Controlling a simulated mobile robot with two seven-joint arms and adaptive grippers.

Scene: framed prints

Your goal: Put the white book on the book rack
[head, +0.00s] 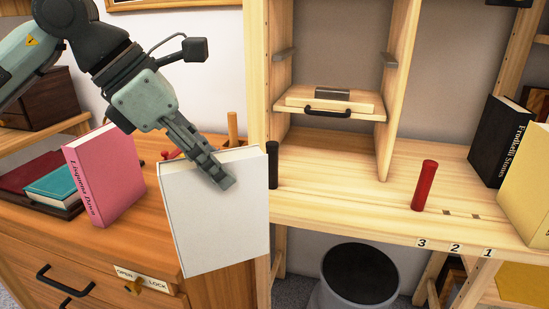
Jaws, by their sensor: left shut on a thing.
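The white book (213,215) hangs upright, slightly tilted, in front of the gap between the drawer cabinet and the wooden desk. My left gripper (220,178) reaches in from the upper left and is shut on the book's upper edge. The gripper hides part of the book's top. I cannot clearly make out a separate book rack. A wooden shelf surface (340,190) at the right has numbers 3, 2 and 1 on its front edge and dark slots behind them. My right gripper is out of view.
A red peg (424,185) and a black peg (272,165) stand on the shelf surface. A black book (500,140) and a yellow book (528,190) stand at the right. A pink book (105,175) stands on the cabinet. A grey bin (330,295) is below.

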